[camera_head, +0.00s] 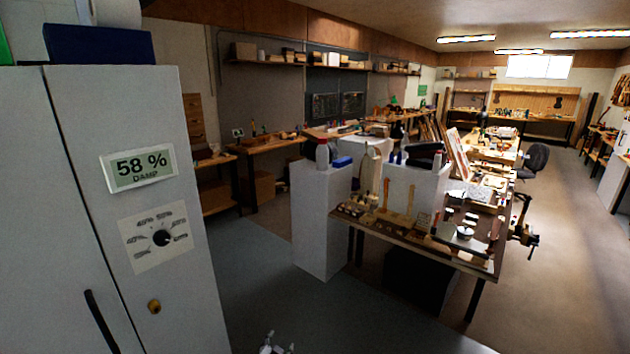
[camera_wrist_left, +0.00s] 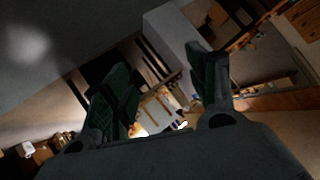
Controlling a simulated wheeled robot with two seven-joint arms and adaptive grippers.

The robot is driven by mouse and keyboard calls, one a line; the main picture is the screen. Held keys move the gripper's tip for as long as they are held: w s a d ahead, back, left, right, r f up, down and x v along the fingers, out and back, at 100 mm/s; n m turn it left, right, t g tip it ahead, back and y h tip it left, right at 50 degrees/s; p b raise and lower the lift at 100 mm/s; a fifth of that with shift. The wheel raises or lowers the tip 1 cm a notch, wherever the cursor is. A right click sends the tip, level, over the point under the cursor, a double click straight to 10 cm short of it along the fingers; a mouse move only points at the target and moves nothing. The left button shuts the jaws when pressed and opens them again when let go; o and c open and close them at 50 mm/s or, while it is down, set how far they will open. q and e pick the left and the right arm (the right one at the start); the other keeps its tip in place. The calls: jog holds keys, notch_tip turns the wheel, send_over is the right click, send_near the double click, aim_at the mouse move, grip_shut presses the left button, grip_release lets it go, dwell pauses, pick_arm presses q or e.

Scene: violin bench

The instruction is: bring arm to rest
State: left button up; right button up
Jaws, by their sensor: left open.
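My left gripper (camera_wrist_left: 158,88) is open in the left wrist view. Its two dark green finger pads stand well apart, with nothing between them. In the head view, only small pale tips (camera_head: 276,348) show at the bottom edge, left of the middle; they look like part of my left gripper. They are over bare floor and apart from the cabinet and the bench. The rest of the arm is out of the head view. My right gripper does not show in either view.
A cluttered workbench (camera_head: 415,238) and a white pedestal (camera_head: 318,225) stand ahead. The grey floor (camera_head: 350,315) between is clear.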

pick_arm(q)
jog(key=s+a+f+n+g+b, duration=0.1)
jog(key=s+a+f+n+g, duration=0.15)
jog(key=s+f, duration=1.1)
jog(key=s+a+f+n+g, duration=0.1)
jog(key=s+a+f+g, duration=0.2)
jog(key=s+f, duration=1.1)
jog(key=s+a+f+g+b, duration=0.1)
jog(key=s+f, duration=0.4)
jog(key=s, duration=0.5)
jog(key=s+a+f+g, duration=0.2)
jog(key=s+a+f, duration=0.2)
jog(key=s, duration=0.6)
jog(key=s+a+f+g+y+b, duration=0.1)
jog(key=s+a+f+g, duration=0.1)
jog(key=s+f, duration=0.4)
jog(key=s+a, duration=0.1)
jog(key=s, duration=0.3)
jog(key=shift+s+a+f+b, duration=0.25)
jog(key=shift+s+f+b, duration=0.1)
jog(key=shift+s+n+g, duration=0.1)
jog(key=shift+n+g, duration=0.15)
